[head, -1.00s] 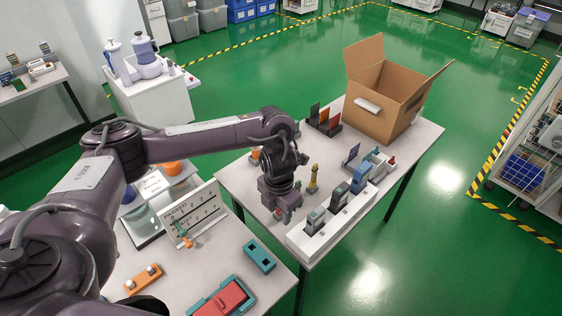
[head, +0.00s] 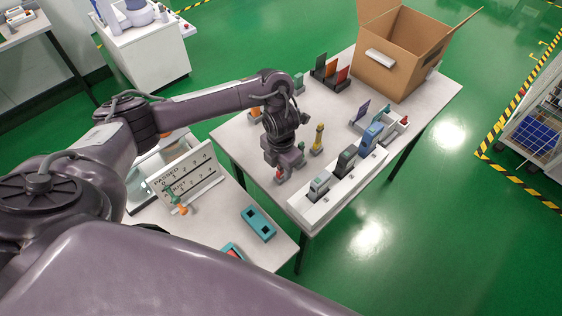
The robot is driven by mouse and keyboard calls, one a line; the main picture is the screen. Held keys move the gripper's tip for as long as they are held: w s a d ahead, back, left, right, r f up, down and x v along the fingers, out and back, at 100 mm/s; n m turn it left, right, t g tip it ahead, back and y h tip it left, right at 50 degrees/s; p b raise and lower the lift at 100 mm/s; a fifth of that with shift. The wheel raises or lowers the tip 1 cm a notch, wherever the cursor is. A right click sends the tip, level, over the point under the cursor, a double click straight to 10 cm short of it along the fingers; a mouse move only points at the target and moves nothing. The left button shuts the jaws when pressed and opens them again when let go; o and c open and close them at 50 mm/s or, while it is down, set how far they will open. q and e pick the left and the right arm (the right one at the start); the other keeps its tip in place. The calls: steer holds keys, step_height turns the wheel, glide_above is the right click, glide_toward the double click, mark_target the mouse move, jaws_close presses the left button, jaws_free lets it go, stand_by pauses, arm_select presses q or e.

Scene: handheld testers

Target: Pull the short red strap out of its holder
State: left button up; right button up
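My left gripper (head: 284,172) points down at the near left part of the far table (head: 233,136), left of a white rack. A small red piece (head: 279,174) shows at its fingertips. It may be the short red strap, but it is too small to be sure, and any holder around it is hidden or unclear. The fingers are too small and dark to tell whether they are open or shut. My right arm (head: 180,275) fills the bottom of the head view; its gripper is out of view.
The white rack (head: 318,210) holds several handheld testers. A yellow tester (head: 317,138) stands just right of my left gripper. Upright coloured panels (head: 331,70) and an open cardboard box (head: 395,70) are behind. A teal block (head: 258,223) lies on the near table.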

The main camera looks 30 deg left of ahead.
arm_select(q)
steer(key=shift+s+d, duration=0.1)
jaws_close()
stand_by(0.4)
